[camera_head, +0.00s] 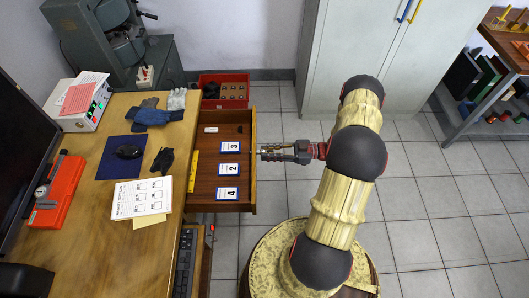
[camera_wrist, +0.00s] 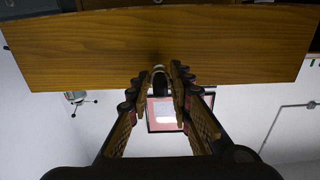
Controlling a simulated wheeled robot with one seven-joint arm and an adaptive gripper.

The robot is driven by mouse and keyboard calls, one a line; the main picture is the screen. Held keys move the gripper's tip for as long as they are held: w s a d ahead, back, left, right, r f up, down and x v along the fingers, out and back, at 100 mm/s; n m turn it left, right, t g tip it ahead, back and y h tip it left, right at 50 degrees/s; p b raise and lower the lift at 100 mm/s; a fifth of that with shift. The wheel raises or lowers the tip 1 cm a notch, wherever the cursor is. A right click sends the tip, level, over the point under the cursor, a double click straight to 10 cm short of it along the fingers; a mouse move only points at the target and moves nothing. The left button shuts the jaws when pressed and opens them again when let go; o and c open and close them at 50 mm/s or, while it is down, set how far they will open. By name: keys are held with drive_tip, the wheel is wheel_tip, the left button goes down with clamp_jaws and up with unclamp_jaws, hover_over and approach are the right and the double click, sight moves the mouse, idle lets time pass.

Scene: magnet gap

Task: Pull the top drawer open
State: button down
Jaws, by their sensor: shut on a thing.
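The top drawer (camera_head: 247,200) of the wooden desk stands pulled out to the right in the head view. Its inside shows, with cards numbered 3, 2 and 4, a yellow strip and a small pale item in it. My gripper (camera_head: 264,152) is at the drawer's front face, shut on the drawer's handle. In the wrist view the wooden drawer front (camera_wrist: 90,50) spans the top, and my gripper (camera_wrist: 160,75) closes around the small handle (camera_wrist: 159,69) at its lower edge. The fingers hide part of the handle.
The desk top (camera_head: 120,240) holds gloves, a dark mat with a mouse, a paper sheet and a red case (camera_head: 60,193). A red bin (camera_head: 224,88) stands behind the drawer. A grey cabinet (camera_head: 370,50) stands at the back. Tiled floor right of the drawer is mostly free.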

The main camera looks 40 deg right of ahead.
drive_tip(key=shift+d, duration=0.2)
drive_tip(key=shift+b+v, duration=0.4)
drive_tip(key=shift+v, duration=2.2)
drive_tip(key=c, duration=1.5)
unclamp_jaws()
drive_tip(key=shift+c, duration=0.2)
drive_tip(key=b+v, duration=0.1)
drive_tip(key=v, duration=0.7)
drive_tip(key=shift+b, duration=0.3)
drive_tip(key=shift+a, duration=0.1)
